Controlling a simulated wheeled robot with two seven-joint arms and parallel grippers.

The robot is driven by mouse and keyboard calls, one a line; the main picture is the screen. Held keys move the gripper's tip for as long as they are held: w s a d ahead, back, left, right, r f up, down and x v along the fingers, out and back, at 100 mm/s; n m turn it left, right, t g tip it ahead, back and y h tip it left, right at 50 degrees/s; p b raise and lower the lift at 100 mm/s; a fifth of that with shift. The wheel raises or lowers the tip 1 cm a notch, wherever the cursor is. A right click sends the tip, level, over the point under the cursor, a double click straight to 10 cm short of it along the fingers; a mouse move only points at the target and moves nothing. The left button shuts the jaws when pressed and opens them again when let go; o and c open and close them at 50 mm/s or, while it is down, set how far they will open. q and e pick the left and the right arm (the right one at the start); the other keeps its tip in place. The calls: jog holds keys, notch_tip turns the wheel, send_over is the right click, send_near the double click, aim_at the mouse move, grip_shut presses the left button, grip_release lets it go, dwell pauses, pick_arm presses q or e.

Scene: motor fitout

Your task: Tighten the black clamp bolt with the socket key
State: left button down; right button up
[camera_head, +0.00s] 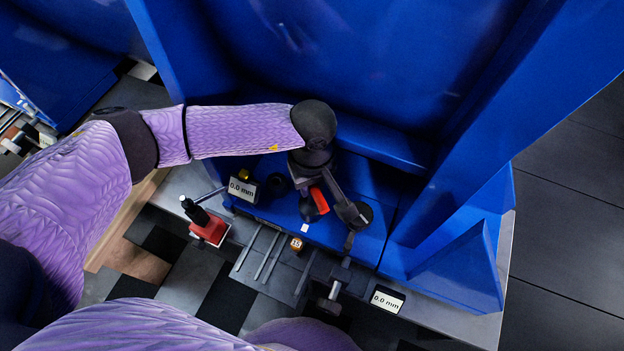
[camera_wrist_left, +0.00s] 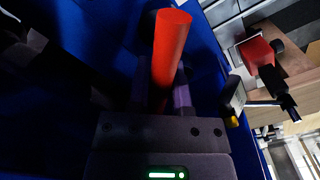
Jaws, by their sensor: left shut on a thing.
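My left gripper (camera_head: 317,190) reaches down over the blue machine base and is shut on a red cylindrical handle (camera_head: 319,200), which looks like that of the socket key. In the left wrist view the red handle (camera_wrist_left: 168,50) stands between the two fingers, its round end toward the top. The key's working end is hidden, so I cannot tell whether it touches a bolt. I cannot single out the black clamp bolt; dark parts crowd together below the gripper. My right gripper is not in view.
A red block with a black-handled tool (camera_head: 207,228) stands to the left. Two displays read 0.0 mm, one at left (camera_head: 243,188) and one at lower right (camera_head: 387,301). Metal rods (camera_head: 268,255) and an orange 15 marker (camera_head: 297,243) lie in front. Tall blue walls (camera_head: 350,60) rise behind.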

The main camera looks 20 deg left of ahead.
pick_arm(q)
jog(key=shift+f, duration=0.25)
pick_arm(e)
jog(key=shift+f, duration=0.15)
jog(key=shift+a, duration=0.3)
